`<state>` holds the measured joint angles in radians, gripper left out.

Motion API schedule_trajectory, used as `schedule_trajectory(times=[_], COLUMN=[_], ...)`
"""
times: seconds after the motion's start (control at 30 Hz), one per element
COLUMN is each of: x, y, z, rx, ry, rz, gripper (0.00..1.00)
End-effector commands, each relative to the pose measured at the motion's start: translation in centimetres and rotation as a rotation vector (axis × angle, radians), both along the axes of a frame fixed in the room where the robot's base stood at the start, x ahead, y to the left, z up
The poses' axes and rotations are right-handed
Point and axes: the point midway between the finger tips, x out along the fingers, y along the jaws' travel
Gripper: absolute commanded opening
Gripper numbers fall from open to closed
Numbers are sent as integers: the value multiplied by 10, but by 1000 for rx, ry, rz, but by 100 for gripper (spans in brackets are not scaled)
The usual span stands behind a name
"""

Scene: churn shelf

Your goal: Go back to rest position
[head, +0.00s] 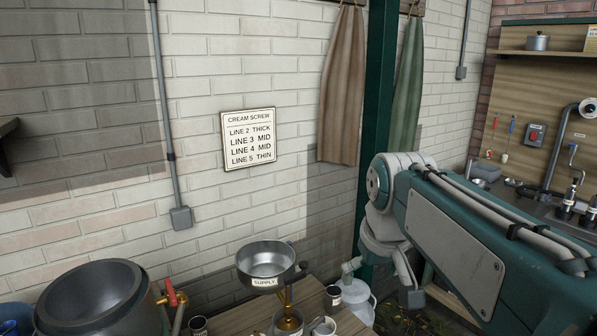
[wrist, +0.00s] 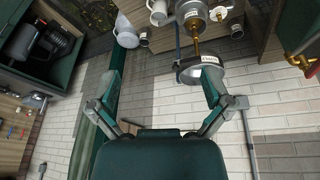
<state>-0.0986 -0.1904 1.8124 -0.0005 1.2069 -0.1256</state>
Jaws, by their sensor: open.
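My gripper (wrist: 160,82) is open in the wrist view, its two fingers spread wide with nothing between them but the brick wall behind. In the head view my arm reaches in from the right, and part of my gripper (head: 408,285) hangs low beside the green post. The steel bowl labelled SUPPLY (head: 265,262) stands above a wooden table at bottom centre, apart from the gripper. The bowl also shows in the wrist view (wrist: 203,74), near the right finger; I cannot tell its distance from that finger.
A grey vat (head: 95,300) stands at lower left. A pale jug (head: 355,290) stands near the gripper, with mugs (head: 332,297) on the wooden table (head: 240,318). A green post (head: 376,100) rises behind my arm. The CREAM SCREW sign (head: 249,138) hangs on the brick wall.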

Motion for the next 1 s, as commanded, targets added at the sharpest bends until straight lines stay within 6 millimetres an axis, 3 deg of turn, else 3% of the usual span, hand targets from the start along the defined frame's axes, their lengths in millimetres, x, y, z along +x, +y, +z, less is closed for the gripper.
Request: schedule_trajectory(times=[0.03,0.3,0.5,0.7,1.0], x=[-18,-98,-142,-156,-155], y=[-6,-27,-36,-38,-38], z=[-5,-50,-89,-105,-105], rx=[5,34,53,59,58], ry=[-17,-106,-161,-178,-177], rz=[-22,-129,-193,-216,-215], gripper=[100,100,100,100,100])
